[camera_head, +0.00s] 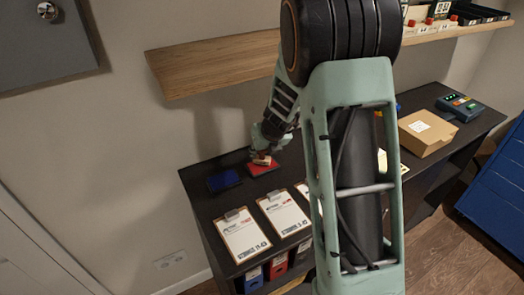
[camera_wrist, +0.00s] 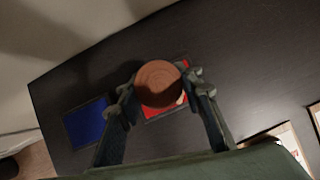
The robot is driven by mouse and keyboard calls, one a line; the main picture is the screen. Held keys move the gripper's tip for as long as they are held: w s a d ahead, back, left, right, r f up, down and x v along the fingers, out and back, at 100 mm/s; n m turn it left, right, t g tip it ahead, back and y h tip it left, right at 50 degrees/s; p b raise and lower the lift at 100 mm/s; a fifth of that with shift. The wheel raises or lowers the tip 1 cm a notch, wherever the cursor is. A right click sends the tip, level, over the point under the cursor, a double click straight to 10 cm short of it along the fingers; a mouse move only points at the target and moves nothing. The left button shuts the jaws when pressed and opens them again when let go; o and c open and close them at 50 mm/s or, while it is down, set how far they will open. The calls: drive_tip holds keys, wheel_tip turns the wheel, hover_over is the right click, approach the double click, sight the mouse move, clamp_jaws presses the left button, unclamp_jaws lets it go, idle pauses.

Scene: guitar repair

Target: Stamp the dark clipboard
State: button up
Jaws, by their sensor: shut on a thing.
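My gripper (camera_head: 264,150) is shut on a round wooden stamp (camera_wrist: 158,84), seen from its top in the wrist view. The stamp is over the red ink pad (camera_head: 257,170); I cannot tell whether it touches the pad. A blue ink pad (camera_head: 223,181) lies to the left. Two clipboards with white sheets, a left one (camera_head: 243,238) and a middle one (camera_head: 284,213), lie near the front edge of the dark table. A third sheet, right of them, is mostly hidden by my arm. I cannot tell which clipboard is the dark one.
A cardboard box (camera_head: 427,134) and a dark device with colored buttons (camera_head: 461,107) stand at the table's right end. A wooden shelf (camera_head: 212,64) hangs above the table. Binders (camera_head: 277,266) stand below the front edge. A blue cabinet (camera_head: 498,188) is at the right.

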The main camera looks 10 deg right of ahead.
drive_tip(key=shift+f, duration=0.45)
idle(1.1)
wheel_tip(320, 180, up, 7)
drive_tip(key=p, duration=0.7)
drive_tip(key=shift+r, duration=0.1)
drive_tip(key=shift+s, duration=0.15)
idle(0.3)
